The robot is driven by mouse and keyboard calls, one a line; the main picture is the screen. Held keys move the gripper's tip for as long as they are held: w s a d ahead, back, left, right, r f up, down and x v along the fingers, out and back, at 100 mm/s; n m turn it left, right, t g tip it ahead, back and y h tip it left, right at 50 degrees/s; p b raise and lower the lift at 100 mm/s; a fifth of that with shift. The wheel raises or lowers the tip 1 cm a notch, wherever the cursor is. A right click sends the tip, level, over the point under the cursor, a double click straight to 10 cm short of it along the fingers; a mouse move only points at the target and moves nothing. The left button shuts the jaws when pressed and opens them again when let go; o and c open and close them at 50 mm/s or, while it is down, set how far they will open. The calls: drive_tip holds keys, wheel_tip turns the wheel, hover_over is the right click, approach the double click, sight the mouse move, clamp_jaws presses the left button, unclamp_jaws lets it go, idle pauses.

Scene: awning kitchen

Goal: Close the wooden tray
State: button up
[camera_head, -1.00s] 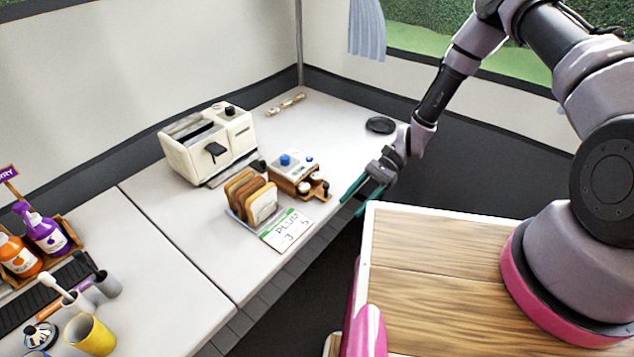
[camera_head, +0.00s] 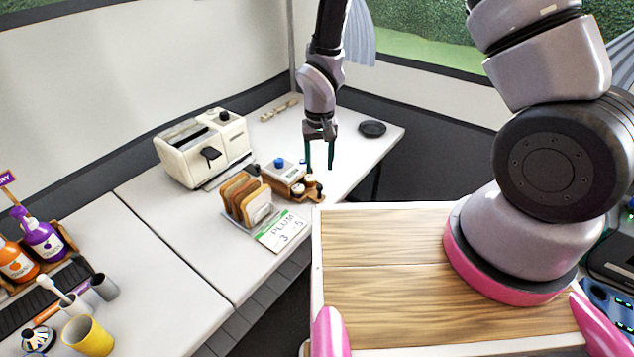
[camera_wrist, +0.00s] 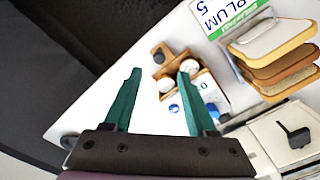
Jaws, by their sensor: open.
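The wooden tray (camera_head: 309,198) sticks out from the front of a small wooden box with a white top and blue knob (camera_head: 283,172) on the white counter. Small white round items and a dark knob show on the tray. My gripper (camera_head: 319,167) points down with its green fingers apart and empty, just to the right of the box and appearing above the tray. I cannot tell the exact height gap.
A rack of bread slices (camera_head: 247,199) and a PLUM price card (camera_head: 282,232) stand left of the tray. A cream toaster (camera_head: 205,148) is behind the bread. A black round disc (camera_head: 372,129) lies on the right, with bare counter around it.

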sight(320, 185)
wheel_tip(320, 185, down, 7)
idle(0.3)
clamp_jaws()
drive_tip(key=shift+w, duration=0.1)
idle(1.3)
